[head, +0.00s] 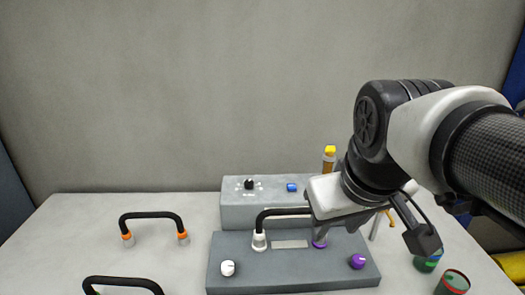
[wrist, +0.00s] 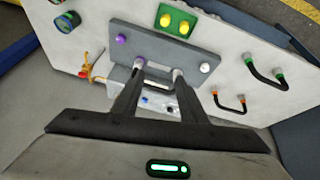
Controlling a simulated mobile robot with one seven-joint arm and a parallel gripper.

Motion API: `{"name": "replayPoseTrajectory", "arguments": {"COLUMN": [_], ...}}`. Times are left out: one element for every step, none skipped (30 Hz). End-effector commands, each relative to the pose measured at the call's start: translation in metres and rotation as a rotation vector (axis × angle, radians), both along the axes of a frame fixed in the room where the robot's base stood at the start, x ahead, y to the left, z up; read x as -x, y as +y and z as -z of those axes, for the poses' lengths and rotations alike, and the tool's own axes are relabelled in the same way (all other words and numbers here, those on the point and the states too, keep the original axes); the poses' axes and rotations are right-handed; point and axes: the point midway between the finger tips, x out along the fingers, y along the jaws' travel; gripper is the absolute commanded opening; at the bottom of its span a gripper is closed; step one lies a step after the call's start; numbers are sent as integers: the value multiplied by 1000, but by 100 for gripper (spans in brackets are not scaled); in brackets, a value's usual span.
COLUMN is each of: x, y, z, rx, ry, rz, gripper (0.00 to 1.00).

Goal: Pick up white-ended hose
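The white-ended hose (head: 285,212) is a short black arched tube on the grey panel. Its white left end (head: 260,242) stands on the panel. Its right side is partly hidden by my gripper; a purple end or ring (head: 319,244) shows below. In the wrist view the dark hose (wrist: 157,86) spans between my fingers. My gripper (wrist: 159,72) is open, its fingers apart, pointing down at the panel. In the head view my gripper (head: 346,236) is over the panel's right part. I cannot tell whether a finger touches the hose.
The dark grey panel (head: 290,279) carries a white knob (head: 228,268) and a purple knob (head: 357,261). A grey box (head: 265,211) with knobs stands behind it. An orange-ended hose (head: 152,215) is at left, another hose (head: 124,281) in front. Cans (head: 452,284) stand at right.

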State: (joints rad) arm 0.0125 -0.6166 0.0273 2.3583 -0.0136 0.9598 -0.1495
Motion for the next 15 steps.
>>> {"name": "replayPoseTrajectory", "arguments": {"x": [-19, -31, -47, -59, -71, -88, -100, -113, -129, -142, -155, -171, -184, -196, -211], "y": [1, 2, 3, 4, 6, 8, 9, 10, 12, 13, 15, 16, 17, 18, 19], "z": [-1, -4, -7, -9, -10, -10, -10, -8, -6, -3, 1, 6, 11, 17, 25], "rx": [42, 69, 106, 131, 154, 183, 202, 220, 242, 256, 266, 280, 289, 295, 301], "ry": [33, 52, 80, 101, 121, 148, 168, 188, 213, 230, 249, 271, 286, 301, 320], "rz": [-70, -120, -190, -245, -301, -375, -431, -487, -562, -618, -676, -752, -809, -865, -940], "gripper": [39, 39, 39, 39, 39, 39, 39, 39, 39, 39, 39, 39, 39, 39, 39]}}
